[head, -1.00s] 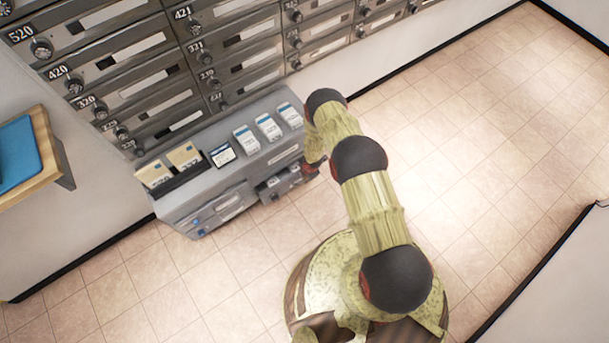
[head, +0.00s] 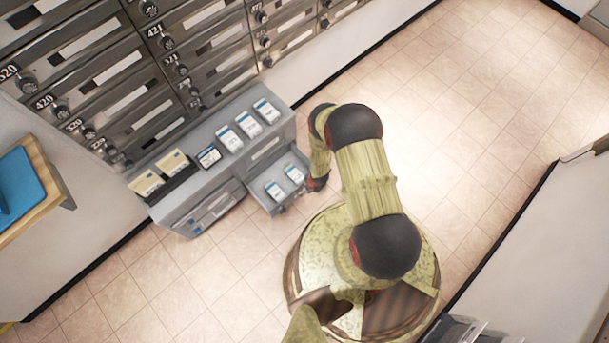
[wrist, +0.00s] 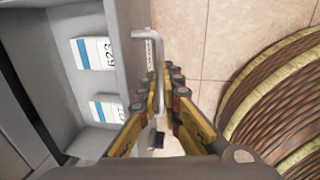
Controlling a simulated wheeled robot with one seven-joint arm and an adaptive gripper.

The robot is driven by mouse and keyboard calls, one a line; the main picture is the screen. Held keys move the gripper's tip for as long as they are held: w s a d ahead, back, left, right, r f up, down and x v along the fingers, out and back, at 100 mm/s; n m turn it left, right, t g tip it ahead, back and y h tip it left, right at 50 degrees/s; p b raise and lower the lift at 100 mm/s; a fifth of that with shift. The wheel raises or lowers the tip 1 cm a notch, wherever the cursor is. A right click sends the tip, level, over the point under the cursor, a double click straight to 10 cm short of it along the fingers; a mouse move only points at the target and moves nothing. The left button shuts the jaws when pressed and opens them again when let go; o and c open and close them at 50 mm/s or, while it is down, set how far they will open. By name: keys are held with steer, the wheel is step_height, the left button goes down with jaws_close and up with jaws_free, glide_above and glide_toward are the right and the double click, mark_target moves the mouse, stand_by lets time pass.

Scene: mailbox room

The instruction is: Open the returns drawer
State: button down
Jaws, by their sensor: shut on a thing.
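A grey drawer (head: 258,196) on the right side of the grey cabinet (head: 205,182) is pulled out, and two white-and-blue cartons lie in it. The wrist view shows the drawer (wrist: 122,14) at left, with a carton (wrist: 92,54) and a second carton (wrist: 108,110) inside. Its metal bar handle (wrist: 148,34) stands out from the front panel. My gripper (wrist: 165,85) is shut on the handle; the fingers hide its lower part. In the head view my gripper (head: 317,184) is at the drawer's outer front, partly hidden by my arm. I cannot read a returns label.
The cabinet's left drawer (head: 212,208) is shut. Several cartons and a dark tray (head: 180,182) stand on the cabinet top. Numbered mailboxes (head: 110,75) line the wall behind. A wooden shelf (head: 50,172) is at left. Tiled floor (head: 450,120) at right is clear.

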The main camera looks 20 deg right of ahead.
steer(key=shift+s+d+f, duration=0.1)
steer(key=shift+s, duration=0.55)
steer(key=c, duration=1.9)
jaws_free()
steer(key=shift+w, duration=0.1)
steer(key=r, duration=0.4)
steer(key=s+r, duration=0.1)
steer(key=r, duration=0.3)
steer(key=s+r, duration=0.1)
steer(key=r, duration=0.2)
steer(key=shift+d+r, duration=0.4)
